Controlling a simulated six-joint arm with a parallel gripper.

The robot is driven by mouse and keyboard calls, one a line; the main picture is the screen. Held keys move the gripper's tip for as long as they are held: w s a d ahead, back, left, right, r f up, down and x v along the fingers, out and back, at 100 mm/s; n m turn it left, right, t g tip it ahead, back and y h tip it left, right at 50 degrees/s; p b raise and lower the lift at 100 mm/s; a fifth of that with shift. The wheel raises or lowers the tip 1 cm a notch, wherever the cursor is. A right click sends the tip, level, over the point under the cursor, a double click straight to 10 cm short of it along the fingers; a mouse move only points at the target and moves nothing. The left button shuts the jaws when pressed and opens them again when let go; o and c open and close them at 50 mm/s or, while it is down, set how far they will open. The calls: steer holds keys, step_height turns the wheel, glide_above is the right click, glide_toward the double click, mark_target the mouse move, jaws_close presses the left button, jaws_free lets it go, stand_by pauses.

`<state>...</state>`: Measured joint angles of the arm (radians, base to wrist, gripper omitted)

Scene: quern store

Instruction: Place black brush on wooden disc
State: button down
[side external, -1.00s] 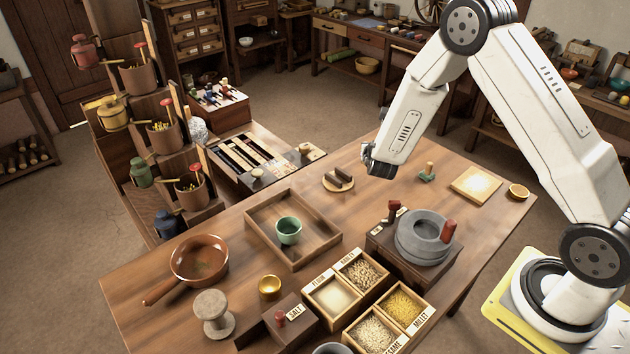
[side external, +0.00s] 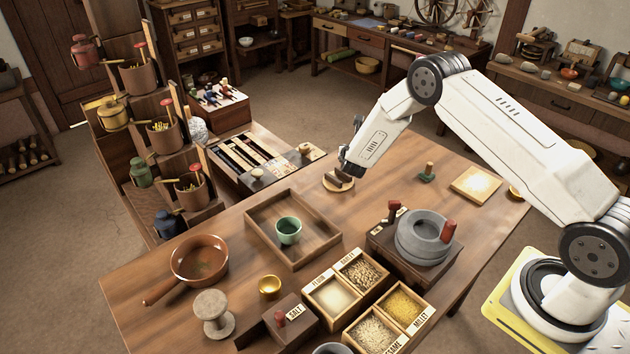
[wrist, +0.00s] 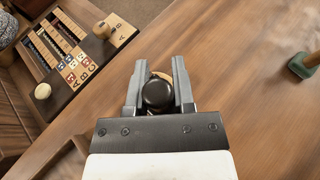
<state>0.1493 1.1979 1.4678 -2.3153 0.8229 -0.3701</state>
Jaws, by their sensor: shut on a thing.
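The wooden disc (side external: 346,187) lies on the table behind the tray. Dark brown pieces (side external: 332,179) show on it; I cannot tell their exact shape. My gripper (side external: 346,166) is low over the disc's right and far side. In the wrist view my gripper (wrist: 158,75) points down, shut on the black brush (wrist: 158,94), whose round black top shows between the fingers. A tan sliver, perhaps the disc, shows just beyond it. The brush's lower end is hidden, so I cannot tell whether it touches the disc.
A wooden tray (side external: 262,246) with a green cup (side external: 288,230) stands in front of the disc. A grey stone quern (side external: 424,240) and a green-based stamp (side external: 427,173) stand to the right. A low box of dark rods (side external: 245,160) is at the left. Bare table lies between disc and stamp.

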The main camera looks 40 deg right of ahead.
steer(key=shift+w+d+f, duration=0.15)
steer(key=shift+w+f, duration=0.5)
steer(key=shift+f, duration=0.15)
steer(key=shift+w+f, duration=0.1)
steer(key=shift+w+f, duration=0.1)
steer(key=shift+f, duration=1.55)
steer(key=shift+f, duration=0.6)
steer(key=shift+c, duration=2.3)
jaws_free()
steer(key=shift+r, duration=0.15)
